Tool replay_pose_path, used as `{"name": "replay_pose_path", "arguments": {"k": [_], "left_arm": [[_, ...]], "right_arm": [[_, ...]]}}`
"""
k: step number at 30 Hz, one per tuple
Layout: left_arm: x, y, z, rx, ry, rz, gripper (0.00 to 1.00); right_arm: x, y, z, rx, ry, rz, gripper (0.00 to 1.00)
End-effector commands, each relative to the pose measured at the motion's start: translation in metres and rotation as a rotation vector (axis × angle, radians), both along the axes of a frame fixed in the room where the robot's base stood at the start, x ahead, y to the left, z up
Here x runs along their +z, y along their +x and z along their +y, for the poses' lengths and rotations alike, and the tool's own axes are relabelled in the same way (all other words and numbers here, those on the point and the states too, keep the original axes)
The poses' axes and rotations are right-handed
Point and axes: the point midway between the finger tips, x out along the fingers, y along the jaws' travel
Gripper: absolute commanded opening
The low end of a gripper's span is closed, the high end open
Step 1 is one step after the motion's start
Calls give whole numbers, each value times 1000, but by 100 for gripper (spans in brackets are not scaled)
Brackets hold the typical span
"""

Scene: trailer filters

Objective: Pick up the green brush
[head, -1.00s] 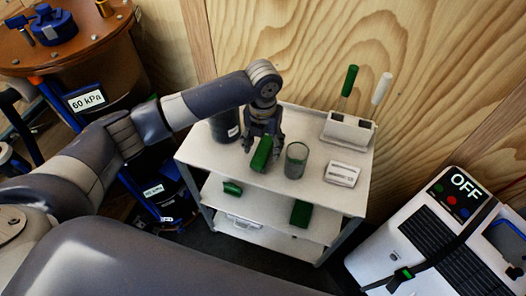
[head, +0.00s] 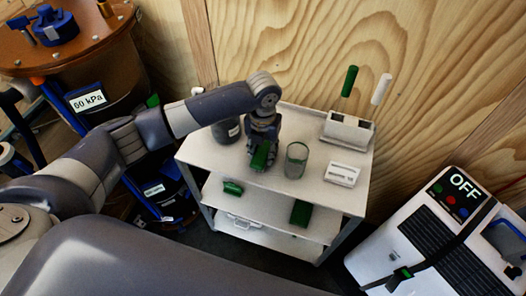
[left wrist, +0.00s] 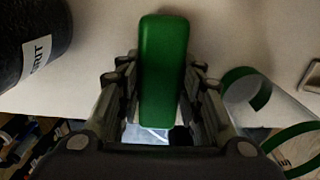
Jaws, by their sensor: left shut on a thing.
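The green brush (head: 261,157) shows as a rounded, oblong green block at the front edge of the cart's top shelf. No bristles can be seen. My left gripper (head: 263,146) comes down from above and is shut on it. In the left wrist view the brush (left wrist: 164,62) stands lengthwise between the two fingers, with its far end sticking out past them over the pale shelf. Whether it still touches the shelf is hard to tell. My right gripper is not in view.
On the cart top (head: 317,193), a clear cup (head: 296,160) stands close right of the gripper, a dark jar (head: 227,130) close left. Green items (head: 301,213) lie on the shelf below.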

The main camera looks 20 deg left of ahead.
Motion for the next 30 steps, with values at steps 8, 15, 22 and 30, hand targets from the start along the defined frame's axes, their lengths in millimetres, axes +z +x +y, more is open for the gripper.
{"name": "replay_pose_path", "arguments": {"k": [8,15,22,30], "left_arm": [[17,1,0,0,-1,-3,9],[36,-25,-9,-5,-2,1,9],[41,-77,-27,-5,-1,0,9],[47,-129,-46,-3,-1,0,9]], "right_arm": [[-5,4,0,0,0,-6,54],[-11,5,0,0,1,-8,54],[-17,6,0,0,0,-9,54],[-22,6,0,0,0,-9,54]]}}
